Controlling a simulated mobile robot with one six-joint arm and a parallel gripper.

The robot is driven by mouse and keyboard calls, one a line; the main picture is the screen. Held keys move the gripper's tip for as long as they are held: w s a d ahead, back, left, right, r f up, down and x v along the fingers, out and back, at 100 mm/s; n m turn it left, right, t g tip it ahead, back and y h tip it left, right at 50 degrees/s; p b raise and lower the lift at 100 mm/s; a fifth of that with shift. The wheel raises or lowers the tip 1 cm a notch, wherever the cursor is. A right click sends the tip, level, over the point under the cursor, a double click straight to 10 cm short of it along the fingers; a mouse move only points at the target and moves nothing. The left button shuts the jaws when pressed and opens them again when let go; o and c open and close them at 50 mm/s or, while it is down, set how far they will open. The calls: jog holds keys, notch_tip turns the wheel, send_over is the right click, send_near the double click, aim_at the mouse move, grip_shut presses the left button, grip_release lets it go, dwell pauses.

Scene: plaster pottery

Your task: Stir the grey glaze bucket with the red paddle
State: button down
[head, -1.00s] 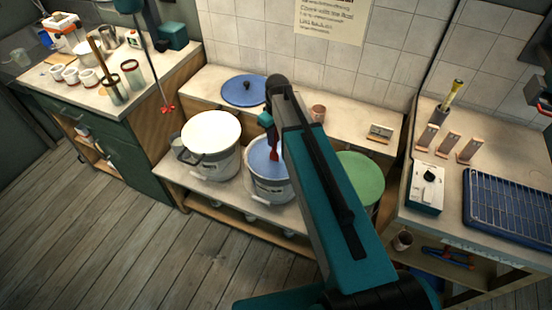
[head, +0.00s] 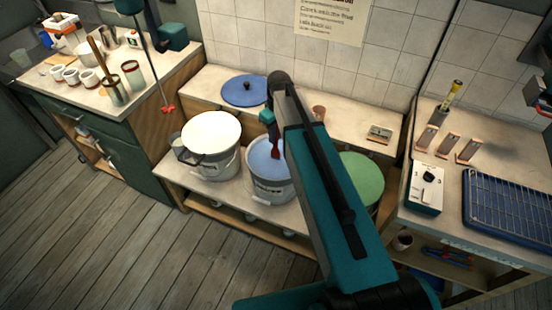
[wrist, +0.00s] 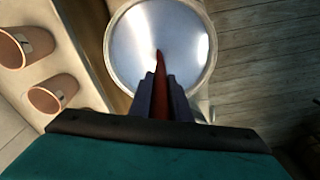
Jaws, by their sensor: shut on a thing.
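My gripper (head: 270,124) is shut on the red paddle (head: 275,150), which points down over the middle bucket (head: 271,188). That bucket has grey walls, a label and a pale blue-grey surface inside. In the wrist view the paddle (wrist: 160,70) runs from between the jaws (wrist: 161,88) towards the middle of the round surface, inside the bucket's rim (wrist: 113,62). How deep its tip reaches is unclear. My arm hides the bucket's right side in the head view.
A bucket with a cream top (head: 211,134) stands on the left, and one with a green top (head: 361,178) on the right. A blue lid (head: 245,91) and terracotta cups (wrist: 52,95) lie behind. A red-bladed mixer (head: 167,109) hangs at left.

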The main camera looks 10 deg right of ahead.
jog(key=shift+r+p, duration=2.4)
jog(key=shift+r, duration=2.4)
jog(key=shift+r+p, duration=1.5)
jog(key=shift+r, duration=3.4)
